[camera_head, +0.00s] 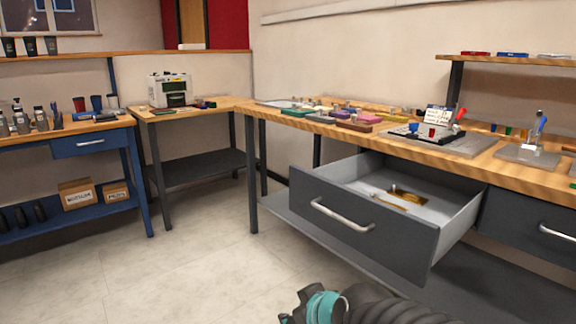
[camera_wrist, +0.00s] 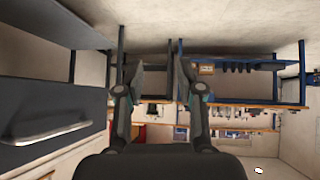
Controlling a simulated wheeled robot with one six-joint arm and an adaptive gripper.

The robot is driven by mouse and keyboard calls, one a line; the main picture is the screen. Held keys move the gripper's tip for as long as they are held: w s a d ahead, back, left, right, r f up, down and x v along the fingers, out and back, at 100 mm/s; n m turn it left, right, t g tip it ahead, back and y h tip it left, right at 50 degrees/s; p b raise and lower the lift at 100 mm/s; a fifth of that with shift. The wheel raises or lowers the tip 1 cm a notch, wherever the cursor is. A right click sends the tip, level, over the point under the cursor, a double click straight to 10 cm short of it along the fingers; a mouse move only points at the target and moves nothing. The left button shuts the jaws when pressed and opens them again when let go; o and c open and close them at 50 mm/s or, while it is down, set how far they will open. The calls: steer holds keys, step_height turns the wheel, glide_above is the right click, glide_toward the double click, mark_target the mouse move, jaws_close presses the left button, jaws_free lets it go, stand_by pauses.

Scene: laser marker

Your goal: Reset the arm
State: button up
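My gripper (camera_wrist: 160,82) shows in the wrist view with its two dark fingers spread apart and nothing between them. In that view the room appears upside down. A dark grey drawer front (camera_wrist: 50,118) with a metal handle is at the left of the wrist view, beside my gripper and apart from it. In the head view my arm (camera_head: 370,304), dark with a teal band, shows at the bottom edge. The gripper itself is not clearly seen there. The same drawer (camera_head: 365,226) stands pulled open under the wooden bench, with brass-coloured flat pieces (camera_head: 408,195) inside.
The wooden bench (camera_head: 478,172) carries trays and tools. A white machine (camera_head: 170,91) stands on the corner table. A blue workbench (camera_head: 92,145) with bottles and boxes is at the left. The floor (camera_head: 205,262) between them is clear. The open drawer juts out near my arm.

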steer(key=s+d+r+m+g+h, duration=0.1)
steer(key=s+d+m+h, duration=0.3)
steer(key=s+d, duration=0.7)
steer(key=d+m+g, duration=0.1)
steer(key=d+m, duration=0.1)
steer(key=d, duration=0.1)
steer(key=shift+s+r+m, duration=0.15)
steer(key=shift+m, duration=0.15)
steer(key=shift+a, duration=0.1)
